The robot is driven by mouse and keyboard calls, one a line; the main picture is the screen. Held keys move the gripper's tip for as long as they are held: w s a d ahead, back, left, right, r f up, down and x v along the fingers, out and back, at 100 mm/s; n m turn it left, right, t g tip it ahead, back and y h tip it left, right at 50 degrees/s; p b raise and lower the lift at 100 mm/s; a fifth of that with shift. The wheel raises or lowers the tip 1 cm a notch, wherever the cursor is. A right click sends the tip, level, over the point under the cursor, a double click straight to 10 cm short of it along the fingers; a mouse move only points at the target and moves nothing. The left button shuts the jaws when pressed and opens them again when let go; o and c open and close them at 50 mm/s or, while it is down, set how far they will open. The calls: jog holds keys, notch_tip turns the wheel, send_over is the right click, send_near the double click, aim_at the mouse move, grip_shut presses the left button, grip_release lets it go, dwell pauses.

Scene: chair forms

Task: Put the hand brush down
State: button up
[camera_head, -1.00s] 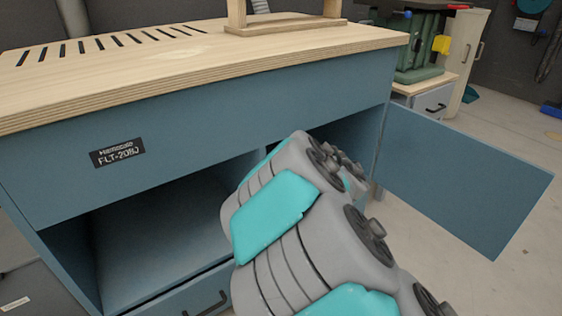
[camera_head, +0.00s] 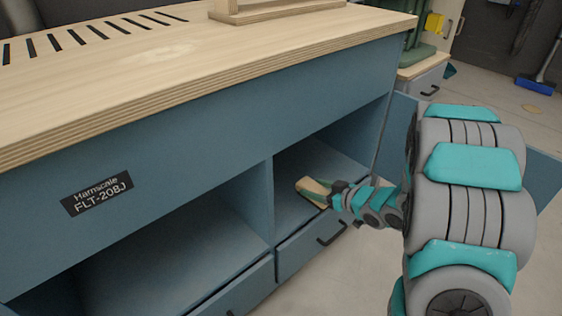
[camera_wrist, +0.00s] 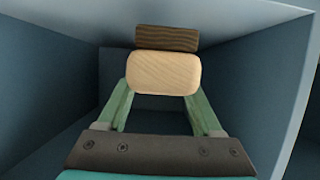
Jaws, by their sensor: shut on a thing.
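The hand brush (camera_head: 313,188) has a pale wooden body. In the wrist view the brush (camera_wrist: 163,74) shows its pale wood block end-on, with a dark brown bristle part above it in the picture. My gripper (camera_head: 325,194) is at the opening of the right-hand compartment (camera_head: 290,211) of the blue workbench. Its two green fingers (camera_wrist: 160,98) are shut on the brush's wooden body. The brush is inside the compartment; I cannot tell whether it touches the compartment floor.
A divider (camera_head: 258,200) separates this compartment from the open left one (camera_head: 180,262). Drawers with dark handles (camera_head: 331,233) sit below. An open blue door (camera_head: 545,172) stands at the right, partly behind my arm. The wooden benchtop (camera_head: 180,75) overhangs above.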

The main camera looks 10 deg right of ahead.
jog(key=w, duration=0.5)
jog(key=w+a+f, duration=0.1)
jog(key=w, duration=0.8)
jog(key=shift+w+a+f, duration=0.2)
jog(key=shift+w+a, duration=0.2)
jog(key=shift+f, duration=1.9)
jog(key=o, duration=1.5)
jog(key=shift+r, duration=0.1)
